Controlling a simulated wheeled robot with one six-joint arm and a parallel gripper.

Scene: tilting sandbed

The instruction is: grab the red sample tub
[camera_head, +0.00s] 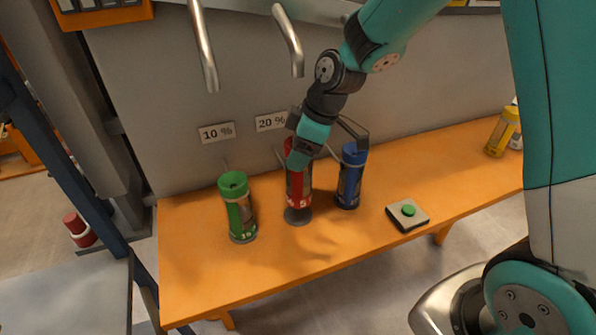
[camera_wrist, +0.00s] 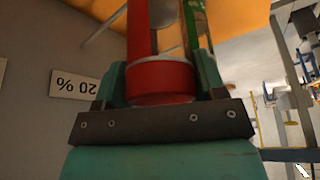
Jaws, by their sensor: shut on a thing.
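The red sample tub (camera_head: 298,190) stands upright at the orange bench, between a green tub (camera_head: 238,206) and a blue tub (camera_head: 350,176). A grey disc (camera_head: 297,216) shows at its foot; I cannot tell whether the tub touches it. My gripper (camera_head: 300,150) reaches down from above and is shut on the red tub's upper part, hiding some of its top. In the wrist view the red tub (camera_wrist: 162,82) sits between both fingers, and part of the green tub (camera_wrist: 194,22) shows beyond it.
The orange bench (camera_head: 300,250) is clear in front of the tubs. A box with a green button (camera_head: 408,211) lies to the right, and a yellow tub (camera_head: 502,132) stands at the far right. Metal pipes (camera_head: 204,45) hang above signs reading 10 % (camera_head: 217,132) and 20 % (camera_head: 271,121).

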